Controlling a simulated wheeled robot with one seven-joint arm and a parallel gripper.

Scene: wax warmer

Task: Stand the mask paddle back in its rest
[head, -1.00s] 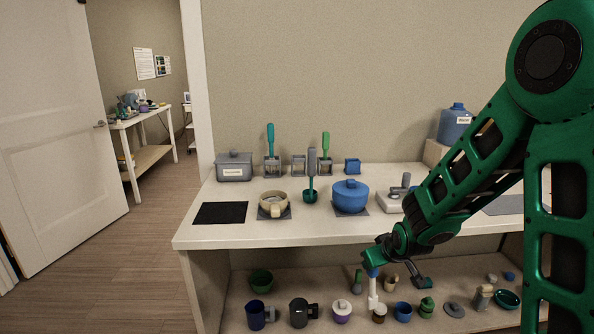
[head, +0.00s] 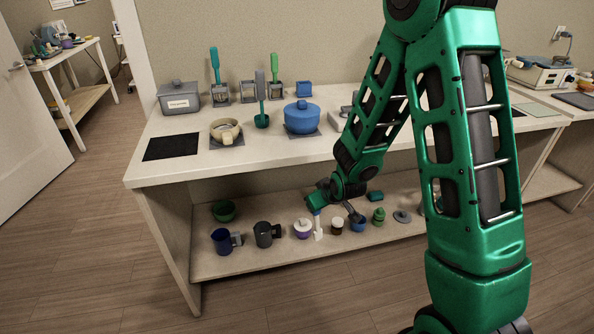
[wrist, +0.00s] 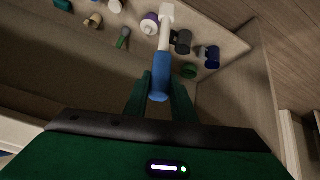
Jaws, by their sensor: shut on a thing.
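My gripper (head: 319,200) is shut on the blue handle of a paddle (head: 318,226) with a white shaft and square white end. In the wrist view the blue handle (wrist: 160,85) lies between the fingers, white end pointing away. In the head view it hangs white end down at the lower shelf, between a purple-and-white pot and a small dark jar; whether it touches the shelf is unclear. On the counter, an empty rest (head: 247,91) stands between a rest holding a teal paddle (head: 214,64) and one holding a green paddle (head: 274,67).
A blue lidded pot (head: 302,118) and cream pot (head: 225,131) are on the counter, whose front edge (head: 240,173) overhangs the shelf. Mugs (head: 263,234) and several small items crowd the shelf. Floor in front is clear.

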